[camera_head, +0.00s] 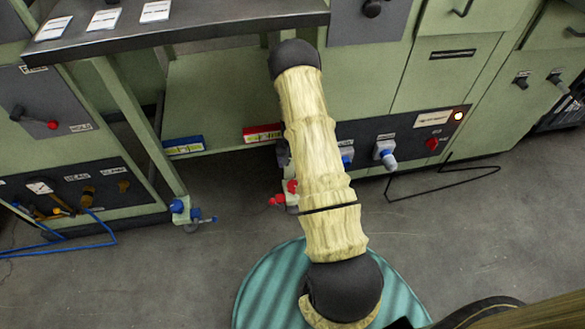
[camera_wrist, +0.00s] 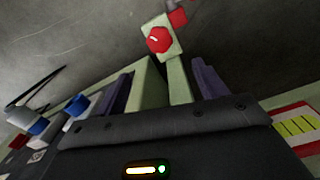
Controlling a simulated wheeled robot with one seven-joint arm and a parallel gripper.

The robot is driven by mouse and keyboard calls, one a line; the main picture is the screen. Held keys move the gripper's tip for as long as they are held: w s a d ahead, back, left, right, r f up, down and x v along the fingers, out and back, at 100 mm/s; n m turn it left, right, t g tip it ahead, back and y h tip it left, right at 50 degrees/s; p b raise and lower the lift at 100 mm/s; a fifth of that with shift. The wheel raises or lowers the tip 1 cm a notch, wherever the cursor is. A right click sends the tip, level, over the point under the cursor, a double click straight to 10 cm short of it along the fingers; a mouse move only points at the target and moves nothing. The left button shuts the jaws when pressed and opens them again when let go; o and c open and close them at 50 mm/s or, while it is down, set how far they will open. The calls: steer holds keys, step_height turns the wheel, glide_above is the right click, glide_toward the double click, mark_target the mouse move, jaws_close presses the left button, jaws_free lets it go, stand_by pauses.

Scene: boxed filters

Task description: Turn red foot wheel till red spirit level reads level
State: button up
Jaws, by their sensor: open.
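The red foot wheel (camera_head: 277,200) is low on the bench's right leg, just left of my arm in the head view. In the wrist view a red knob-like wheel (camera_wrist: 159,38) shows at the leg's end, beyond my fingertips, with another red part (camera_wrist: 178,15) behind it. My gripper (camera_wrist: 161,68) is open; the pale green leg shows between its two dark fingers, and I see no contact with the wheel. The red spirit level (camera_head: 262,133) lies on the lower shelf. It also shows in the wrist view (camera_wrist: 295,127) with a yellow-green vial; its bubble cannot be read.
A blue spirit level (camera_head: 183,145) and blue foot wheel (camera_head: 178,206) are at the left leg. Blue plugs (camera_head: 384,153) stick out from the cabinet right of my arm. A black cable (camera_head: 440,171) and a blue hose (camera_head: 75,244) lie on the floor. Open floor lies in front.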

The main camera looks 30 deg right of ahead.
step_height(320, 180, up, 3)
steer(key=shift+p, duration=0.3)
stand_by(0.4)
